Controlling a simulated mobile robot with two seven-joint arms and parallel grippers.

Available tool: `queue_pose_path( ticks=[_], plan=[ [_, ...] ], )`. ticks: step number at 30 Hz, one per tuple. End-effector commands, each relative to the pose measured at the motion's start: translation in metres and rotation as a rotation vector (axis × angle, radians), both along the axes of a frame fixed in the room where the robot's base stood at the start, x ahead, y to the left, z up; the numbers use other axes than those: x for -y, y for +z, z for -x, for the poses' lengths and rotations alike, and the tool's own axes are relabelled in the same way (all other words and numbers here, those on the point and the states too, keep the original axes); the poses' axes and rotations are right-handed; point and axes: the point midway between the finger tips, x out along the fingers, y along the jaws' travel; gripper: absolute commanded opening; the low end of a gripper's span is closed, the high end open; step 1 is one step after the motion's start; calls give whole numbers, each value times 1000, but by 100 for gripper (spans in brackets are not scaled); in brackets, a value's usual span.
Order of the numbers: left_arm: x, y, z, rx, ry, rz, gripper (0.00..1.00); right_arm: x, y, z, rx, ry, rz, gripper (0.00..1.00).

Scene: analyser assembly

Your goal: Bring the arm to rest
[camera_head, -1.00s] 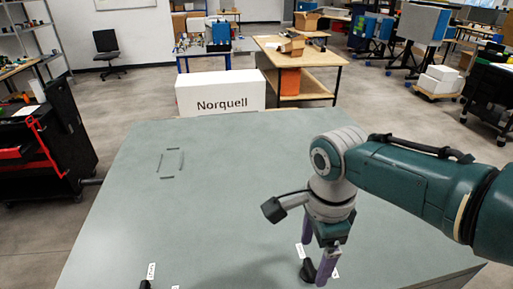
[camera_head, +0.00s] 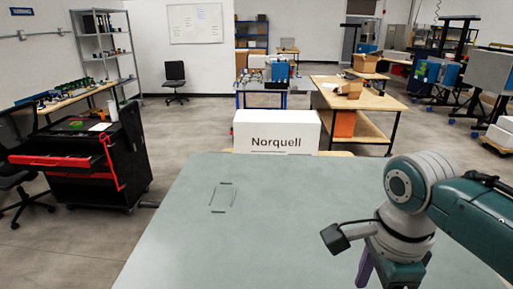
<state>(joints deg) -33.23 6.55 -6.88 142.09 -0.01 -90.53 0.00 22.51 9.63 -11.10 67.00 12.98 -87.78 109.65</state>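My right arm (camera_head: 460,200) comes in from the right, teal and grey, over the grey-green table top (camera_head: 270,215). My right gripper (camera_head: 385,272) points down at the bottom edge of the picture. Part of a purple finger shows, but the fingertips are cut off, so I cannot tell whether it is open or holding anything. My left gripper is not in view.
Dark corner marks (camera_head: 221,197) outline a rectangle on the table's bare left part. A white Norquell box (camera_head: 277,131) stands beyond the far edge. A black tool cart (camera_head: 90,165) with a red open drawer stands left of the table.

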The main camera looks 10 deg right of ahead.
Motion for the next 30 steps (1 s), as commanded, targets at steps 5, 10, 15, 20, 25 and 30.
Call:
queue_pose_path(
  ticks=[5, 10, 15, 20, 25, 30],
  plan=[
    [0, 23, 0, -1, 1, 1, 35, -11, 18, 25, 39, 314, 3, 88],
    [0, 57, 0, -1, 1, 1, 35, -27, 63, 76, 127, 921, 46, 88],
    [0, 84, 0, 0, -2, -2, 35, -34, 123, 125, 196, 1481, 149, 88],
    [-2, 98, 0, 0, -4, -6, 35, -34, 167, 154, 218, 1815, 245, 88],
    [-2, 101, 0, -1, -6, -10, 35, -33, 184, 164, 219, 1947, 293, 88],
    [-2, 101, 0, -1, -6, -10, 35, -33, 184, 164, 219, 1947, 293, 88]
  ],
)
